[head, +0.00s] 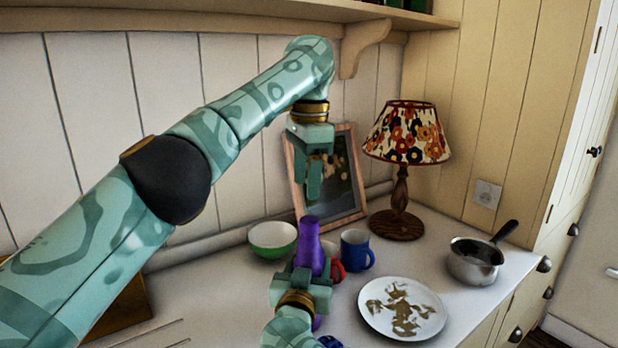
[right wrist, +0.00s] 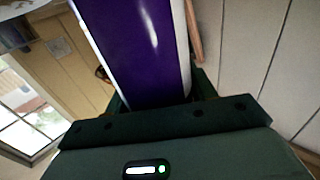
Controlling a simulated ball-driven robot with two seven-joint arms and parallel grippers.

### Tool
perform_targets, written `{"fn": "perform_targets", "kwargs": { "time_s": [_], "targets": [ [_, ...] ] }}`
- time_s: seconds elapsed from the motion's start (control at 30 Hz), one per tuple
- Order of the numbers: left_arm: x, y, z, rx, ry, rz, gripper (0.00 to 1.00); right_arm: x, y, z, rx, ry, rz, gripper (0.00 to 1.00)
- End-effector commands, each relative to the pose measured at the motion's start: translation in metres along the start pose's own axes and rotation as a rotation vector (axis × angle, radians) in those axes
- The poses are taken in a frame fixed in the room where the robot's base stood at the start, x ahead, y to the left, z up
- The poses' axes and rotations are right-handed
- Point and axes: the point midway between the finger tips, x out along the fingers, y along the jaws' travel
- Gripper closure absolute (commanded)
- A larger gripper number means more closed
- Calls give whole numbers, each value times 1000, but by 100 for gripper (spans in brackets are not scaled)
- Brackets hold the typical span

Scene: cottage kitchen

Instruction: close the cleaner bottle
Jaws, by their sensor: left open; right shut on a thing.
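The purple cleaner bottle (head: 310,252) stands upright over the counter, with its narrow top facing up. My right gripper (head: 304,276) is shut on its body; its fingers hide part of the lower bottle. In the right wrist view the purple bottle (right wrist: 137,45) fills the space between the fingers. My left gripper (head: 314,192) points down just above the bottle's top, seen nearly edge-on. It is open, and I see nothing clearly held in it. I cannot tell whether a cap sits on the bottle.
A blue mug (head: 356,250) and a partly hidden red thing (head: 338,271) stand close right of the bottle. A green bowl (head: 272,240) is behind left. A stained plate (head: 402,309), saucepan (head: 474,262), lamp (head: 402,190) and picture frame (head: 345,185) stand nearby.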

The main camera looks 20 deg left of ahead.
Motion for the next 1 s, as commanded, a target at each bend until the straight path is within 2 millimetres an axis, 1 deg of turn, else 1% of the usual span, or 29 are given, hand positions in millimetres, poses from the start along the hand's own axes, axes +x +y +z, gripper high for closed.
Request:
{"fn": "perform_targets", "kwargs": {
  "time_s": [0.03,0.1,0.2,0.3,0.43,0.5,0.63,1.0],
  "targets": [
    [1,0,0,-150,2,5,48,0,0,0,0,0,0,100],
    [2,0,-1,-382,3,12,48,0,0,0,0,0,0,100],
    [3,1,-2,-695,4,23,48,0,0,0,0,0,0,100],
    [3,2,-3,-965,5,35,48,0,0,0,0,0,0,100],
    [3,3,-4,-1223,3,43,48,0,0,0,0,0,0,100],
    [3,3,-4,-1314,1,45,48,0,0,0,0,0,0,100],
    [3,3,-4,-1401,-1,46,48,0,0,0,0,0,0,100],
    [4,3,-4,-1414,-1,45,48,0,0,0,0,0,0,100]
  ]
}}
